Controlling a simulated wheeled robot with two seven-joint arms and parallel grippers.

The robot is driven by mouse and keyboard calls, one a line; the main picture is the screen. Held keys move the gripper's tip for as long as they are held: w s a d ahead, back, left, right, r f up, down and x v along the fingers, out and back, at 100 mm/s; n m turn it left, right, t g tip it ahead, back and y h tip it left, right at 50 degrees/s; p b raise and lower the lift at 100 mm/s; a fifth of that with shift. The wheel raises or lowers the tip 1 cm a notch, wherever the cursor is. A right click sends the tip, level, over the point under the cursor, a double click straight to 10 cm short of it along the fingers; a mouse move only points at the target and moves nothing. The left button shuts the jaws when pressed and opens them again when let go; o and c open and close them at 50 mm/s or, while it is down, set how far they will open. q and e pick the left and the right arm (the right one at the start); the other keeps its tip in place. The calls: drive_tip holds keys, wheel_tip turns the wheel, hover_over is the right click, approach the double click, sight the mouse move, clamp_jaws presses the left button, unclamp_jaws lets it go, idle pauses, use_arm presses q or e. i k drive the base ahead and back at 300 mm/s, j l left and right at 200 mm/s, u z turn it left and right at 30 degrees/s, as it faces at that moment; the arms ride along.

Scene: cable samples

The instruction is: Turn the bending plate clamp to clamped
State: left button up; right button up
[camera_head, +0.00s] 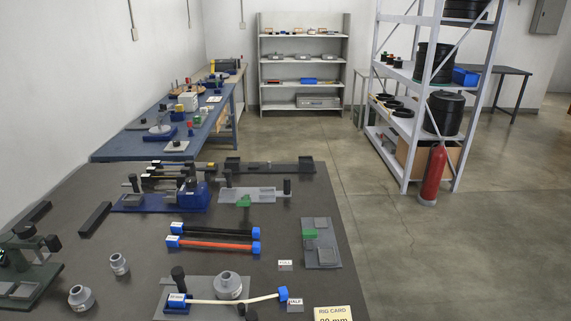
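A light grey plate (205,312) lies at the front of the dark table and looks like the bending plate. A grey stepped cylinder (228,287) stands on it. A white cable (253,298) with blue end caps runs across the plate, its right end angled up past the plate's edge. A black knob or lever (178,273) stands upright at the plate's back left, and seems to be the clamp. I cannot tell whether it is clamped. Another black part (250,315) is cut off at the bottom edge. Neither of my grippers is in view.
Red (213,246) and black (215,231) cables lie behind the plate. Loose grey fittings (81,297) stand to its left, beside a dark green fixture (28,270). A rig card (333,313) and a grey plate with green part (321,243) lie right. Blue and grey fixtures fill the back.

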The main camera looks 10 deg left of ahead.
sight(177, 273)
drive_tip(key=u, duration=1.2)
